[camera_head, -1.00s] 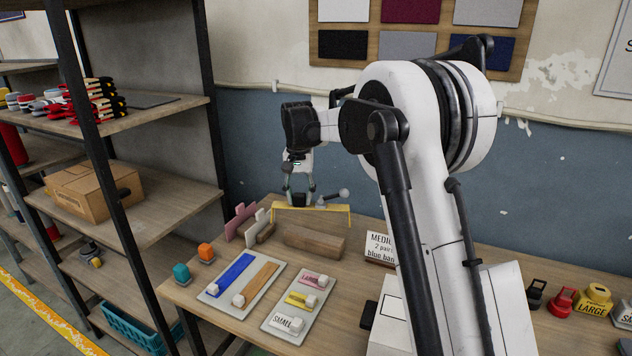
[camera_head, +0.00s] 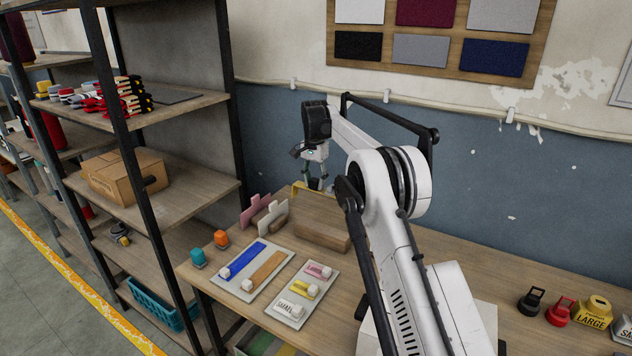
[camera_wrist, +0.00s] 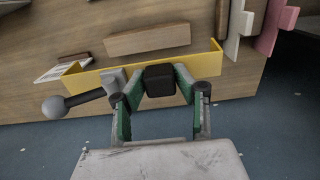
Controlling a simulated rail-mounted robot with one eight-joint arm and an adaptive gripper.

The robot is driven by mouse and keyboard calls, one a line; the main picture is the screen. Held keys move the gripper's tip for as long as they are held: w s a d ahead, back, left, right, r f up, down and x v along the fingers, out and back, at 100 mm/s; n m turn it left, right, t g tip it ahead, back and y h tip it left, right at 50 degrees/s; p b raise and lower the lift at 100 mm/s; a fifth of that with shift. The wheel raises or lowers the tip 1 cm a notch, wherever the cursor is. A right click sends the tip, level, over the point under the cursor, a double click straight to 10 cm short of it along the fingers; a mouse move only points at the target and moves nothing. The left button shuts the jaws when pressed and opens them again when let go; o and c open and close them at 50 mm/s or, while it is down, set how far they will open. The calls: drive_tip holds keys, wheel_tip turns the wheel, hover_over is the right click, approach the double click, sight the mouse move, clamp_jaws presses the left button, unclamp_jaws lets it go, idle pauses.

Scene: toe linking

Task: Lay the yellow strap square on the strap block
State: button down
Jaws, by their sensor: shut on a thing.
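The yellow strap (camera_wrist: 90,82) is a long thin strip with bent ends. My gripper (camera_wrist: 159,84) is shut on its dark block-shaped grip, near the strap's middle. A grey fitting with a ball-ended lever (camera_wrist: 75,104) sits at the strap's left part. In the head view my gripper (camera_head: 318,184) is behind the wooden strap block (camera_head: 322,234), and only part of the strap (camera_head: 298,190) shows. In the wrist view the strap block (camera_wrist: 147,40) lies apart from the strap, above it in the picture, and the two look roughly parallel. The height gap is unclear.
Pink and white upright pieces (camera_head: 256,209) stand left of the strap block. A shelf rack (camera_head: 207,188) rises at the left. The wall (camera_head: 480,190) is behind.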

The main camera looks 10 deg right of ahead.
drive_tip(key=b, duration=0.5)
hover_over(315, 225)
wheel_tip(315, 225, down, 8)
idle(0.4)
drive_tip(key=shift+s+a+f+b, duration=0.1)
drive_tip(key=shift+f+b, duration=0.3)
drive_tip(key=shift+f, duration=0.3)
idle(0.6)
drive_tip(key=shift+f, duration=0.35)
drive_tip(key=shift+f+b, duration=1.7)
drive_tip(key=shift+f, duration=0.9)
drive_tip(key=c, duration=1.2)
unclamp_jaws()
drive_tip(key=shift+c, duration=0.2)
drive_tip(key=shift+r, duration=0.1)
